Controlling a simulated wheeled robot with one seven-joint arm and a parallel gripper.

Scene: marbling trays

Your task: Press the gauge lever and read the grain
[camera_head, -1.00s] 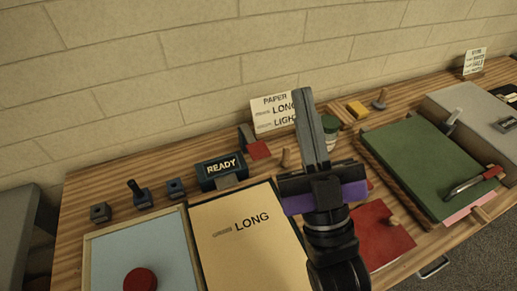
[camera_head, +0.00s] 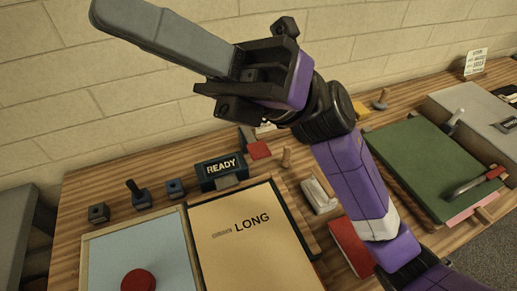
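A dark box with an upright lever (camera_head: 138,194) stands on the bench at the left, behind the blue tray; I cannot tell if it is the gauge. A dark display box (camera_head: 221,171) reads "READY". In front of it, a tan sheet (camera_head: 245,250) in a dark frame reads "LONG", with a small grey bar beside the word. My gripper (camera_head: 105,18) is raised high at the upper left, well clear of the bench and touching nothing. Its fingers look together, with no gap visible and nothing held. My arm covers most of the paper sign and part of the bench.
Two small dark blocks flank the lever box. A pale blue tray (camera_head: 88,247) holds a red disc (camera_head: 138,280). A white block (camera_head: 318,196) and red piece (camera_head: 349,246) lie near my arm. A green board (camera_head: 415,160) with a red-handled tool and a grey case are at right.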

